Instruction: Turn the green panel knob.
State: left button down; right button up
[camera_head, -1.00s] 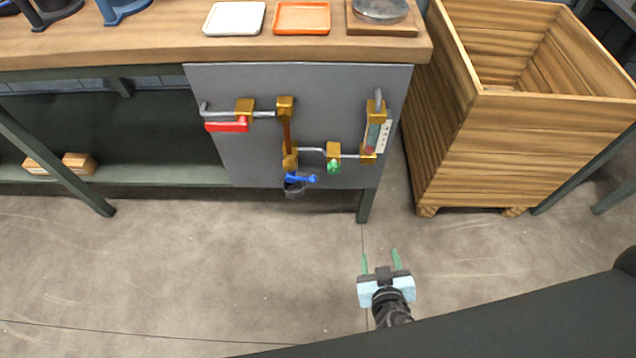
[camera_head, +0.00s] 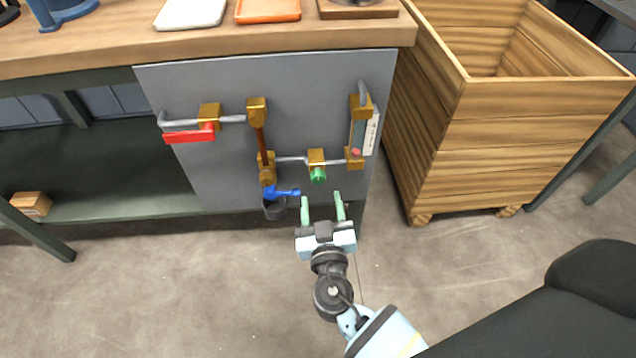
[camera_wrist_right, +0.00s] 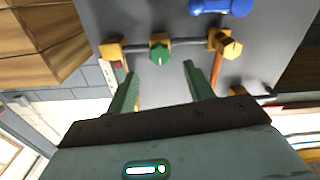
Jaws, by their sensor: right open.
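The green knob (camera_head: 318,175) sits on a brass fitting on the grey panel (camera_head: 215,80), low and right of the panel's middle. My right gripper (camera_head: 322,202) is open and empty, just below and in front of the green knob, its two green fingers pointing at the panel. In the right wrist view the green knob (camera_wrist_right: 159,54) lies beyond the fingertips, roughly between their lines, and apart from them. My left gripper is in neither view.
A blue handle (camera_head: 284,192) is left of the fingers, above a dark cup (camera_head: 274,208). A red lever (camera_head: 189,136) is at the upper left of the panel. A gauge with a scale (camera_head: 371,134) stands right of the knob. A wooden crate (camera_head: 500,165) is at the right.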

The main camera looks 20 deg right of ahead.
aim_at(318, 181)
jog(key=x, duration=0.5)
jog(key=shift+w+d, duration=0.1)
jog(key=shift+w, duration=0.35)
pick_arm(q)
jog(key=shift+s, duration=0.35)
pick_arm(e)
jog(key=c, duration=1)
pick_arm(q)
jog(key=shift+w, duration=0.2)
pick_arm(e)
jog(key=shift+o, duration=0.2)
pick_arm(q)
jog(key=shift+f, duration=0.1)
pick_arm(e)
jog(key=shift+f, duration=0.1)
